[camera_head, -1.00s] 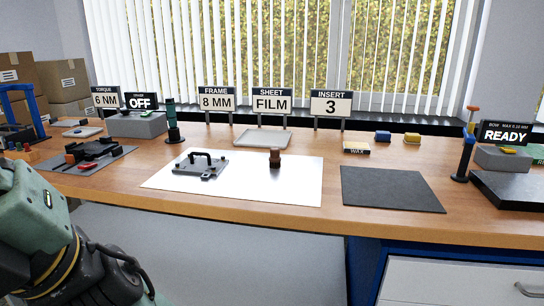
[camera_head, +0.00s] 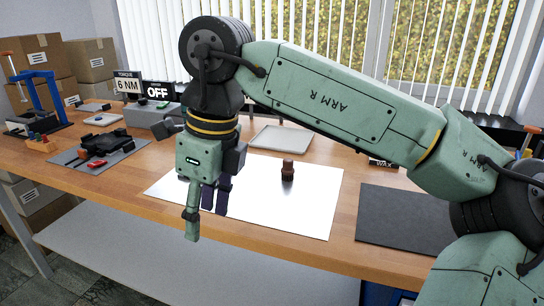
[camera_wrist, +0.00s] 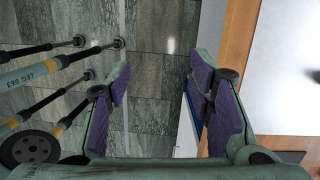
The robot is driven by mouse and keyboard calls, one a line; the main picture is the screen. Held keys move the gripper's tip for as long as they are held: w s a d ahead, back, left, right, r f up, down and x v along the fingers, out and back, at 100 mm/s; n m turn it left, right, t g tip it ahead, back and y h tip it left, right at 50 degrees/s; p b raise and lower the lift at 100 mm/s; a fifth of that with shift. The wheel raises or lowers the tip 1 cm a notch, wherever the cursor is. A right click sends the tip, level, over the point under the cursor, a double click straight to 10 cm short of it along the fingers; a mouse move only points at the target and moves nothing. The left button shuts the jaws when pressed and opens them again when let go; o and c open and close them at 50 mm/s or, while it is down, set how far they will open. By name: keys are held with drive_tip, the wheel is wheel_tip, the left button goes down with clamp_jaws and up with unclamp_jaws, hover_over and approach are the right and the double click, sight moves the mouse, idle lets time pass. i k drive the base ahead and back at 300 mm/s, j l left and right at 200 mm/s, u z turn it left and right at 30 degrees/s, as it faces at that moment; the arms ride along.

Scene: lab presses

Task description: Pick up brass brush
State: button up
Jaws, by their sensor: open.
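I cannot pick out the brass brush for sure in either view. A small brown block-like piece with a dark lower part (camera_head: 288,170) stands on the white sheet (camera_head: 315,205), but I cannot tell whether it is a brush. My gripper (camera_head: 207,212) hangs in front of the sheet's left part, left of the brown piece and apart from it. In the wrist view my gripper (camera_wrist: 161,80) has its purple-padded fingers wide apart with nothing between them. Grey floor tiles show below, with the wooden table edge (camera_wrist: 238,70) to the right.
A tray (camera_head: 280,140) stands behind the sheet. A dark mat (camera_head: 410,215) lies to the right, partly behind my arm.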

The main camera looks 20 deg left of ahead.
sight(287, 171)
drive_tip(key=i, duration=1.2)
